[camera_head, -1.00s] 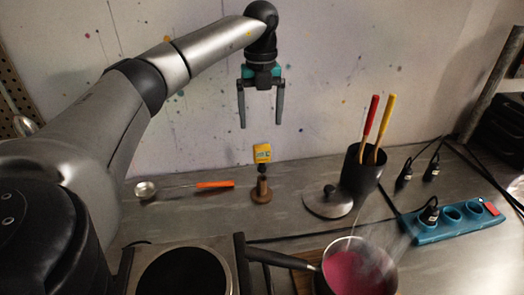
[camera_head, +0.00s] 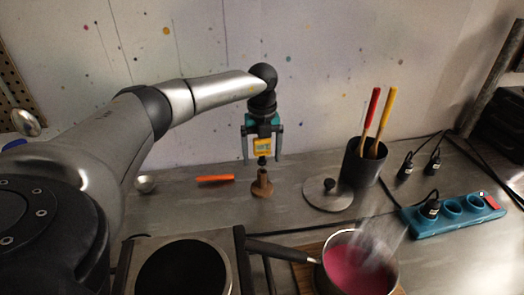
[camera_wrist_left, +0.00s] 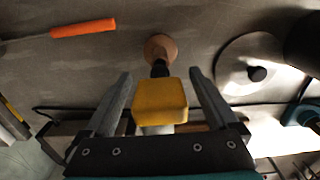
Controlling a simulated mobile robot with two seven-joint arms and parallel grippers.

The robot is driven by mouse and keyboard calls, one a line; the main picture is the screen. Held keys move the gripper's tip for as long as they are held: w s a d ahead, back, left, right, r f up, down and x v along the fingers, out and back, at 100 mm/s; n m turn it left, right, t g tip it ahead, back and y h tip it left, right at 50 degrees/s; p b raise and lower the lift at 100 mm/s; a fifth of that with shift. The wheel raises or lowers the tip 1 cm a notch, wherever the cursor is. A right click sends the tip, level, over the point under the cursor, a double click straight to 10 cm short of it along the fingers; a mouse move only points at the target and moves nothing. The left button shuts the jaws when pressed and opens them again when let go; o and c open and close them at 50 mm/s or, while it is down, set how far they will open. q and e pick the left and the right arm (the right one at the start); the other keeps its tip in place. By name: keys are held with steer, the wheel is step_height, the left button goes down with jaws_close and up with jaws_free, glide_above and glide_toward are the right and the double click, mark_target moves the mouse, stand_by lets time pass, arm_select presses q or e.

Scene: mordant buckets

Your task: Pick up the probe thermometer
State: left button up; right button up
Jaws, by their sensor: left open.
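The probe thermometer (camera_head: 262,145) has a yellow block head with a dark collar beneath it. It stands upright over a small brown wooden stand (camera_head: 262,186). My left gripper (camera_head: 262,157) points down from above, its two fingers on either side of the yellow head. In the left wrist view the yellow head (camera_wrist_left: 160,98) lies between the fingers (camera_wrist_left: 161,74), with a visible gap on each side. The gripper is open and holds nothing. The thermometer's thin probe cannot be made out. My right gripper is not in view.
An orange-handled ladle (camera_head: 216,179) lies left of the stand. A pot lid (camera_head: 328,198) and a black pot with red and yellow handles (camera_head: 360,168) stand right. A saucepan of pink liquid (camera_head: 352,238), a hotplate (camera_head: 184,270) and a blue power strip (camera_head: 455,222) are nearer.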

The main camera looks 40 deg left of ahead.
arm_select(q)
steer(key=shift+c, duration=0.2)
steer(key=shift+c, duration=1.4)
steer(key=c, duration=1.1)
steer(key=shift+r, duration=0.1)
steer(key=shift+c, duration=0.2)
step_height(320, 180, up, 20)
steer(key=p, duration=0.1)
steer(key=shift+p, duration=0.4)
steer(key=shift+p, duration=0.45)
steer(key=shift+f, duration=0.2)
